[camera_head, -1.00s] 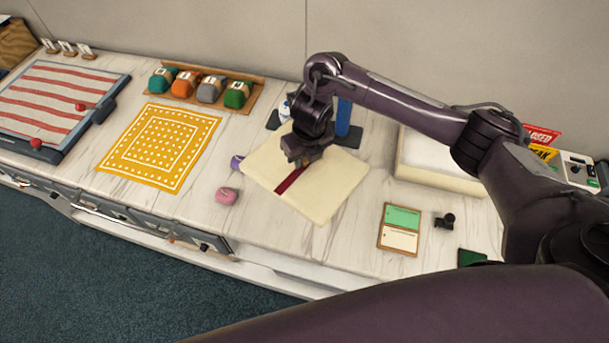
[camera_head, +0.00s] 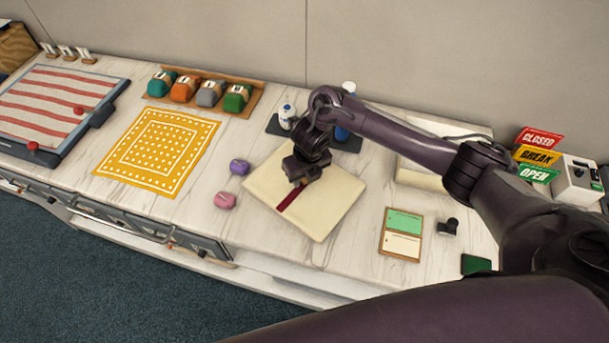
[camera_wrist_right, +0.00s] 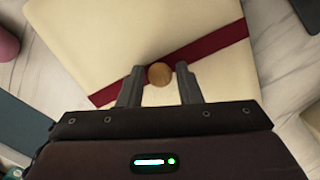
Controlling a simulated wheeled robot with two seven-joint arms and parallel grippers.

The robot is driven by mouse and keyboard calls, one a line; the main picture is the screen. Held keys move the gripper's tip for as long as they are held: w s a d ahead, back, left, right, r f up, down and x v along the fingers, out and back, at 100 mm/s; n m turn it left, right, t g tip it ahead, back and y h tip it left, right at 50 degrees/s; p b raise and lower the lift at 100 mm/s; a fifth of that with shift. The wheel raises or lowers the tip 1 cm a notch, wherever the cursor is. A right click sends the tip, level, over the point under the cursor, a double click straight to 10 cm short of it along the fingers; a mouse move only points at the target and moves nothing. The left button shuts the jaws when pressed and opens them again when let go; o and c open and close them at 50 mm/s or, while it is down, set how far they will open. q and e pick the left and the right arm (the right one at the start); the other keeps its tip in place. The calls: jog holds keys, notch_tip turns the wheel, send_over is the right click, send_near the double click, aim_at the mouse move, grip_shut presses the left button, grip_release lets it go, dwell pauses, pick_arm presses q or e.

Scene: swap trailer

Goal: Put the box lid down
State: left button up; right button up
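The cream box lid (camera_head: 335,207), with a dark red band and a small round wooden knob, lies flat on the marble counter in the head view. The lid (camera_wrist_right: 90,40) and the knob (camera_wrist_right: 159,74) also show in the right wrist view. My right gripper (camera_head: 296,178) is over the lid. In the wrist view the fingers of my right gripper (camera_wrist_right: 159,88) stand apart on either side of the knob, with a gap on each side. The cream box (camera_head: 420,180) stands to the right of the lid, partly hidden by my right arm. My left gripper is not in view.
A purple piece (camera_head: 239,167) and a pink piece (camera_head: 225,200) sit left of the lid. A green-and-white card board (camera_head: 401,234) and a small black object (camera_head: 447,225) are to its right. Bottles (camera_head: 287,115) stand behind. A yellow cloth (camera_head: 160,150) lies farther left.

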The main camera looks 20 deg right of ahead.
aim_at(307, 188)
jog(key=shift+o, duration=1.1)
jog(key=shift+r, duration=0.55)
notch_tip(307, 188, up, 11)
jog(key=s+p, duration=0.1)
jog(key=p, duration=0.3)
jog(key=shift+s+d, duration=0.2)
jog(key=shift+s, duration=0.2)
